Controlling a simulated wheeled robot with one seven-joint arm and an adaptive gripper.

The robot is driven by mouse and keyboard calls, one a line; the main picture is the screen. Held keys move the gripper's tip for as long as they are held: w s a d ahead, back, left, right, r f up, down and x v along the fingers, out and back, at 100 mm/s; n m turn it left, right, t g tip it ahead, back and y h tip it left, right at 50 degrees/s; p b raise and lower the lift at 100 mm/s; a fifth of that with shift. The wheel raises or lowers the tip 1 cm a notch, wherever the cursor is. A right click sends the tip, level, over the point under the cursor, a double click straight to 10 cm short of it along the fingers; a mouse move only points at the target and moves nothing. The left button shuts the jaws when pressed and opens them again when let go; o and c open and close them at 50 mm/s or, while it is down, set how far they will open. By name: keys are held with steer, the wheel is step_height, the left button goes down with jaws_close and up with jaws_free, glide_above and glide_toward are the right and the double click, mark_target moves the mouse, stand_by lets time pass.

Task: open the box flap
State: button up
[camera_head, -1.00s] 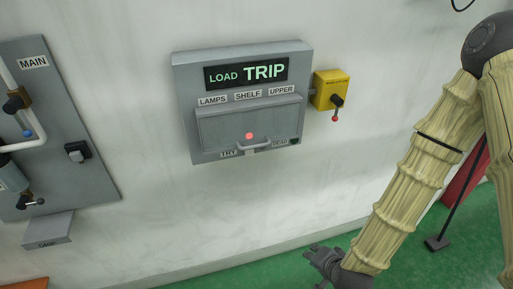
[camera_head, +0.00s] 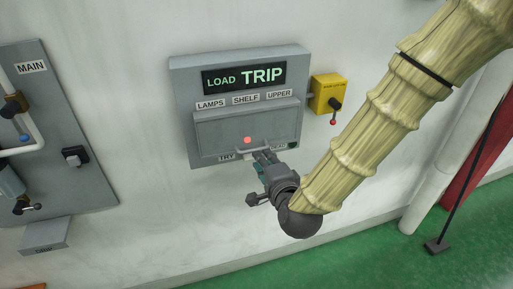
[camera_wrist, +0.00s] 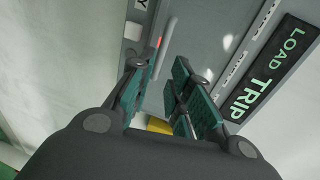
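The grey wall box (camera_head: 180,95) carries a lit "LOAD TRIP" sign. Its flap (camera_head: 215,132) is closed, with a pale bar handle (camera_head: 243,153) along its lower edge and a red dot above the handle. My gripper (camera_head: 265,157) is at the right end of the handle, partly covering it and the lower labels. In the wrist view the fingers of my gripper (camera_wrist: 161,72) are apart, and the handle (camera_wrist: 166,46) shows ahead in the gap between the fingertips. I cannot tell whether a finger touches it.
A yellow switch box (camera_head: 325,88) with a red-tipped lever is just right of the grey box. A "MAIN" panel (camera_head: 85,120) with pipes and valves is at the left. A white pipe (camera_head: 432,190) stands at the right. The wall below the box is bare.

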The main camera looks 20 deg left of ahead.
mark_target(251, 131)
steer(key=p+x, duration=0.2)
steer(key=x, duration=0.5)
steer(key=shift+w+a+f, duration=0.1)
steer(key=shift+a, duration=0.05)
jaws_close()
